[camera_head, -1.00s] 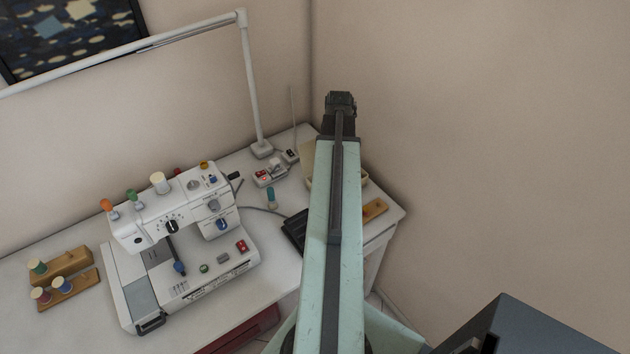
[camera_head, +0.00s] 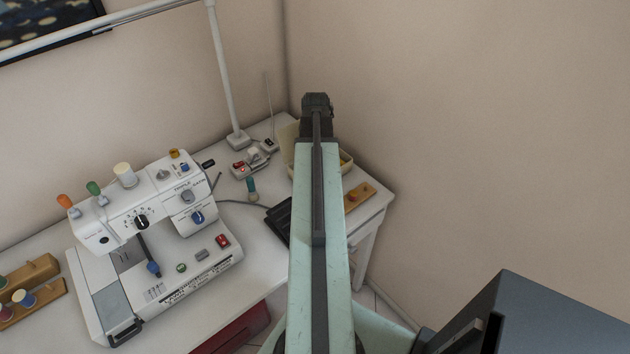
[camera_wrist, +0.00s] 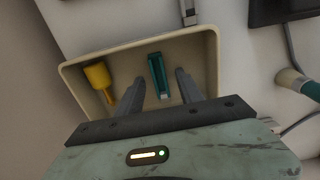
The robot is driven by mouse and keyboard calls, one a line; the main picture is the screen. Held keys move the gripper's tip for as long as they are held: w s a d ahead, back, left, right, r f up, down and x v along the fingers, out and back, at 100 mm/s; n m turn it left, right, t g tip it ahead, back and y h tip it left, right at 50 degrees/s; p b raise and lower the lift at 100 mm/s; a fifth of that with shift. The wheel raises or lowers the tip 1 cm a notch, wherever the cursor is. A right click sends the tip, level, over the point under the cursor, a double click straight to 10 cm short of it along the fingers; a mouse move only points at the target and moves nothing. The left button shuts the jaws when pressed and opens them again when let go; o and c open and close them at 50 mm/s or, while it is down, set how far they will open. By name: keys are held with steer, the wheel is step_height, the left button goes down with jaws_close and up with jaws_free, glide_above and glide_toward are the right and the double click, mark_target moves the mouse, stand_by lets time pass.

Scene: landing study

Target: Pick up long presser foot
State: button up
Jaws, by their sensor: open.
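My gripper (camera_head: 317,105) is at the end of the raised arm, over the far right part of the white table in the head view. In the wrist view its two fingers (camera_wrist: 159,77) are apart over a cream tray (camera_wrist: 88,58). A long teal piece (camera_wrist: 158,76) lies in the tray between the fingertips; it may be the long presser foot, but I cannot tell for sure. Whether the fingers touch it is unclear. A yellow-handled item (camera_wrist: 98,75) lies left of it in the tray. In the head view my arm hides much of the tray (camera_head: 290,136).
A white sewing machine (camera_head: 150,235) stands on the left of the table. A black tray (camera_head: 278,222), a teal-handled item (camera_head: 252,188) and a wooden block (camera_head: 357,196) are near the arm. A lamp post (camera_head: 224,75) rises behind, before the wall.

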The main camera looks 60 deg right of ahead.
jaws_close()
steer(key=shift+r, duration=0.1)
step_height(320, 180, up, 10)
steer(key=p, duration=1)
step_height(320, 180, up, 2)
steer(key=p, duration=0.2)
steer(key=shift+r+p, duration=0.1)
steer(key=shift+p, duration=0.25)
steer(key=shift+a, duration=0.1)
